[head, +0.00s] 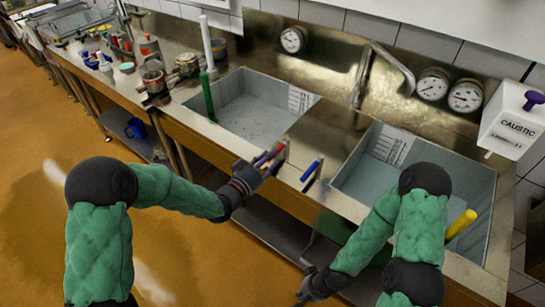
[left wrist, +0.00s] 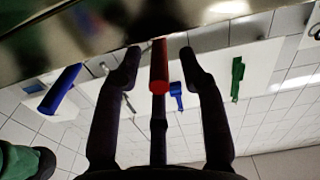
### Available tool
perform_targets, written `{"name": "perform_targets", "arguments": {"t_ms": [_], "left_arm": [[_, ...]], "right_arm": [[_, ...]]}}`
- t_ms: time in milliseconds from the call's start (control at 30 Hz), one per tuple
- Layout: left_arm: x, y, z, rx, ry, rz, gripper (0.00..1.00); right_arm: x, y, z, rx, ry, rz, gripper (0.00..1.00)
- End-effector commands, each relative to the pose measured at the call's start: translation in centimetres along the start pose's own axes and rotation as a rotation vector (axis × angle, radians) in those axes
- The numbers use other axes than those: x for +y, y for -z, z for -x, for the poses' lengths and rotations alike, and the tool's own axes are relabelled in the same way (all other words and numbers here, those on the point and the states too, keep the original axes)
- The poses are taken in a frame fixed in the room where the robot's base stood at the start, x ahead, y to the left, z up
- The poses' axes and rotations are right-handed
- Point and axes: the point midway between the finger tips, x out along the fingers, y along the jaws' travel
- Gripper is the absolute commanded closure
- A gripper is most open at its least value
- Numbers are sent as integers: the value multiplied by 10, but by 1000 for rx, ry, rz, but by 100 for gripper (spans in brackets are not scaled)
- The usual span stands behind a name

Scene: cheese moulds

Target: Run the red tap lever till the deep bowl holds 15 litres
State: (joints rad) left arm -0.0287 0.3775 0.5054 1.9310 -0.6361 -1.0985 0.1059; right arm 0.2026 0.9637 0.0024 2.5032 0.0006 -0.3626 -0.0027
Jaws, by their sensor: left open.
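The red tap lever (head: 277,153) sticks out at the counter's front edge between two sunken bowls. My left gripper (head: 264,164) is open at it. In the left wrist view the red lever (left wrist: 160,75) stands between the spread fingers, with a gap on each side. A blue lever (head: 311,171) is just right of it. The left bowl (head: 225,110) and right bowl (head: 362,165) both have scale marks on their walls; I cannot tell which is deeper. No water stream shows. My right gripper (head: 308,288) is low at the bottom, its fingers unclear.
A spout (head: 390,62) reaches over the right bowl. A green-and-white upright pipe (head: 208,98) stands at the left bowl, and a yellow pipe (head: 460,224) in the right bowl. A caustic dispenser (head: 510,126) hangs at right. Jars and fittings crowd the counter at left.

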Motion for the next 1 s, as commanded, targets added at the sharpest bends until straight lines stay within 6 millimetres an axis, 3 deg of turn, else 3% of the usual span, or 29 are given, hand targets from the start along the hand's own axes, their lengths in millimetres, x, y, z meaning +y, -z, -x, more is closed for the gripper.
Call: {"name": "perform_targets", "arguments": {"t_ms": [200,533,667,700,1000], "left_arm": [[0,-1,-19,0,0,-1,59],[0,0,-21,-1,0,0,59],[0,0,-21,-1,0,0,96],[0,0,-21,-1,0,0,100],[-2,1,-21,-1,-15,0,100]], "right_arm": [[2,0,-4,0,0,0,100],[2,0,-4,0,0,0,100],[2,0,-4,0,0,0,100],[2,0,-4,0,0,0,100],[2,0,-5,0,0,0,100]]}}
